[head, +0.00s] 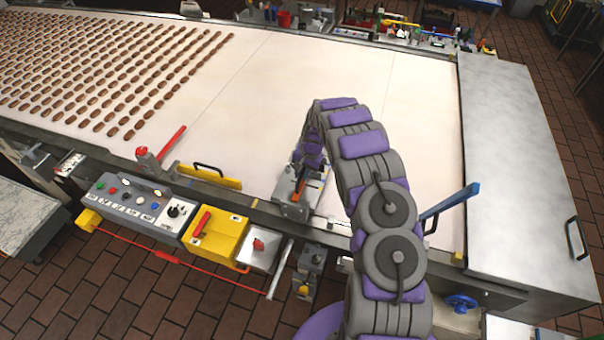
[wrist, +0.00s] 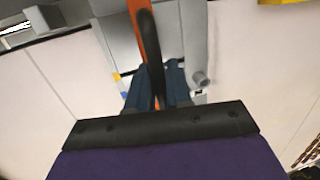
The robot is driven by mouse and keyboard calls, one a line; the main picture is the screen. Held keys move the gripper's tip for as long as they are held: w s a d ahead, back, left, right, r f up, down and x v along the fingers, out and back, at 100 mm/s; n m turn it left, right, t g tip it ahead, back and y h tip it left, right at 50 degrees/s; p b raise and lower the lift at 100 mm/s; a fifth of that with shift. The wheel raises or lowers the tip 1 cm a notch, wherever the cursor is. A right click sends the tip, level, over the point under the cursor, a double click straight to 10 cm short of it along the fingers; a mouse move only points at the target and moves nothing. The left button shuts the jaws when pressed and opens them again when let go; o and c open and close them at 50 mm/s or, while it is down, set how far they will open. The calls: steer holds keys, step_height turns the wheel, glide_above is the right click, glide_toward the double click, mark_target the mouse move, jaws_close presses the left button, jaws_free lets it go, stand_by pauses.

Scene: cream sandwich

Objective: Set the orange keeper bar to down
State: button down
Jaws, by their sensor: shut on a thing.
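The orange keeper bar (wrist: 134,10) runs from the top edge of the wrist view down between the dark blue fingers of my gripper (wrist: 158,95). The fingers are close together and shut on the bar. A black curved strip crosses in front of the bar and hides part of it. In the head view a small piece of the orange bar (head: 301,187) shows at a grey metal bracket (head: 292,208) on the belt's near edge. My gripper reaches down to it from above; the arm hides much of this spot. I cannot tell the bar's exact tilt.
A pale belt (head: 290,100) spans the table, with rows of brown biscuits (head: 120,70) at left. A red lever (head: 170,142) and a blue lever (head: 450,202) rise at the near edge. A control panel (head: 125,203) and yellow box (head: 215,236) stand in front.

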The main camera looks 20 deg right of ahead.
steer(key=shift+w, duration=0.1)
steer(key=c, duration=1.4)
jaws_free()
steer(key=shift+o, duration=1.2)
steer(key=shift+w+d+f, duration=0.1)
steer(key=shift+w+f, duration=0.05)
steer(key=b+v, duration=0.2)
steer(key=v, duration=1.5)
steer(key=shift+r+b, duration=0.2)
steer(key=shift+b, duration=0.1)
steer(key=shift+d, duration=0.1)
